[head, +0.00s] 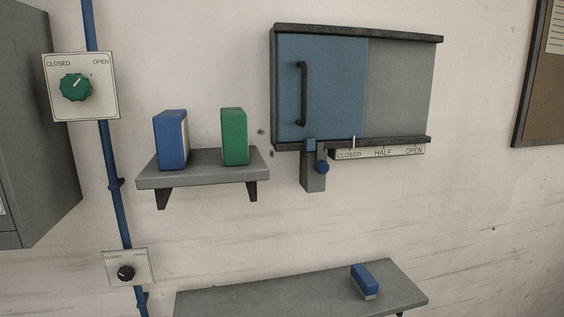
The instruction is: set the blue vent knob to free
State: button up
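The vent's blue panel (335,90) with a dark upright handle (302,94) covers the left part, and a grey area (398,92) shows on the right. A label strip (382,153) below the rail reads CLOSED, HALF, OPEN. A white pointer (353,142) stands between CLOSED and HALF. No "free" marking is legible, and the knob's setting is too small to tell. My gripper is not in view.
A green knob (75,87) and a black knob (125,272) sit on plates along a blue pipe (110,150). A shelf (200,175) holds a blue box (170,139) and a green box (234,136). A lower shelf (270,295) bears a blue block (364,278).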

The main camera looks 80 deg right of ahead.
aim_at(322, 167)
jog(key=j+z, duration=0.1)
jog(key=z, duration=3)
